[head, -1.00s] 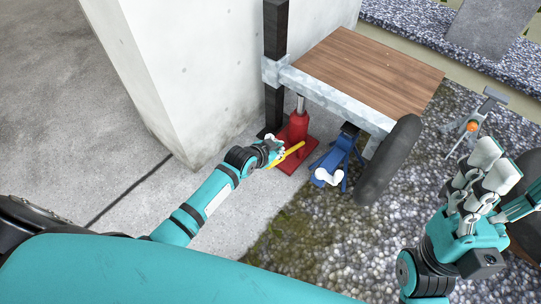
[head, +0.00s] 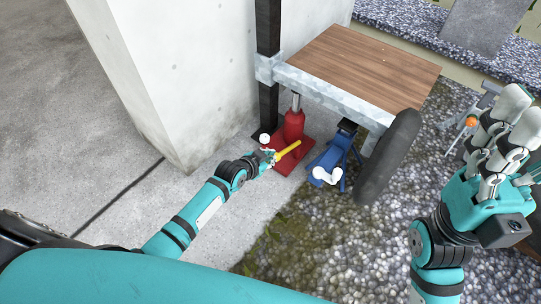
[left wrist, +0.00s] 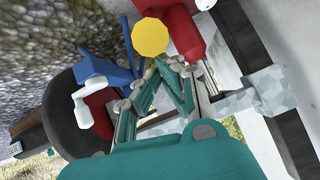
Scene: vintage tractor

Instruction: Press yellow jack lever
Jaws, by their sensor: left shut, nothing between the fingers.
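A red jack (head: 294,124) stands upright on its base under the trailer's frame. Its yellow lever (head: 289,150) slants down toward the left. My left gripper (head: 266,157) is shut and empty, beside the lever's lower left end; I cannot tell whether they touch. In the left wrist view, the lever's yellow end (left wrist: 150,37) faces the camera just beyond the fingertips (left wrist: 168,68), with the red jack (left wrist: 181,26) behind. My right gripper (head: 508,125) is raised at the right, away from the jack; its fingers overlap in view.
A blue stand (head: 334,160) with a white part is right of the jack. A trailer with a wooden bed (head: 362,66) and a dark tyre (head: 388,158) stands above and beside it. A concrete pillar (head: 190,80) rises behind; concrete floor lies open at left.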

